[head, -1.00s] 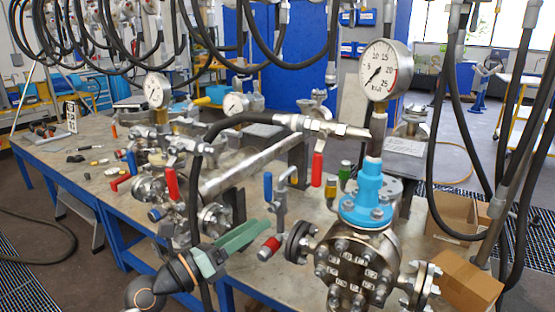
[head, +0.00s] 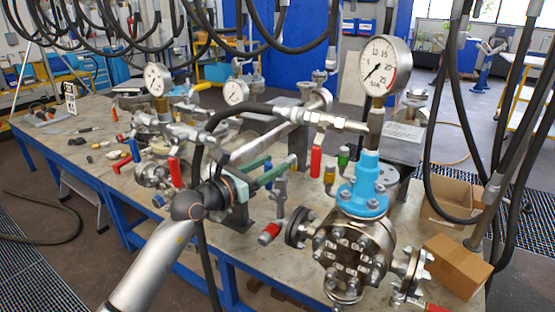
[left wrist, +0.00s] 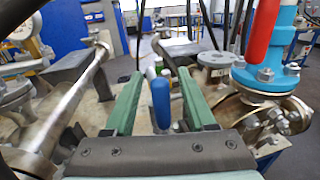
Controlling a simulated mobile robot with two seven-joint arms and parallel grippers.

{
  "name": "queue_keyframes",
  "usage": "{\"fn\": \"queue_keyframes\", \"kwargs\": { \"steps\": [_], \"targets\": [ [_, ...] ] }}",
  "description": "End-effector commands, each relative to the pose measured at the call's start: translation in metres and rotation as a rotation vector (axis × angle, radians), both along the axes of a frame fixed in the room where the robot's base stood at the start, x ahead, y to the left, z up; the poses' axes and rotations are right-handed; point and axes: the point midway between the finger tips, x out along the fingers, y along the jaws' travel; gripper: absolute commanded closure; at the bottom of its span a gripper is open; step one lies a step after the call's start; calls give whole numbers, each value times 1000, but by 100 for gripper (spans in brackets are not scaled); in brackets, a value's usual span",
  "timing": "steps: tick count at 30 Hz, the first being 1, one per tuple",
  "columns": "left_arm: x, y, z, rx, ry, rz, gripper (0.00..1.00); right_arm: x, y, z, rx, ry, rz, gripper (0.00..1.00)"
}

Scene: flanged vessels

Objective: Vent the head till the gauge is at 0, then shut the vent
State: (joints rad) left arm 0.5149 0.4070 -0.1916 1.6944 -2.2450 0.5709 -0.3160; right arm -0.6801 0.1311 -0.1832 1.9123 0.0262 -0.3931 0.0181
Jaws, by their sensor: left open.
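The vessel head (head: 350,258) is a flanged steel body with a blue fitting (head: 363,185) on top. Its round gauge (head: 384,66) stands upright above; the needle points to the lower left, at the low end, exact reading unclear. A small valve (head: 280,198) with a red-tipped outlet (head: 269,234) stands left of the head. Its blue lever (left wrist: 161,104) is upright between my left gripper's green fingers, with gaps on both sides. My left gripper (head: 281,161) is open around it and mostly hides it in the head view. My right gripper is out of view.
A red lever (head: 316,163) hangs from the hose fitting just right of my left gripper; it also shows in the left wrist view (left wrist: 262,32). Other gauges and valves crowd the bench to the left. Black hoses hang overhead and at the right. Cardboard boxes (head: 458,268) lie at right.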

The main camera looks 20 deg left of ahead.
Motion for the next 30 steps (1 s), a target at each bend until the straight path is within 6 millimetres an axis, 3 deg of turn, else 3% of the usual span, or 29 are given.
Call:
{"fn": "queue_keyframes", "kwargs": {
  "steps": [6, 17, 30],
  "targets": [
    [19, -9, 0, -1, 0, 0, 44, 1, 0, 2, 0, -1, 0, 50],
    [23, -12, 0, 0, -1, 0, 44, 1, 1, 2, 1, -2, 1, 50],
    [23, -11, 0, 0, -1, 0, 92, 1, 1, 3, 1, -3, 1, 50]
  ]
}}
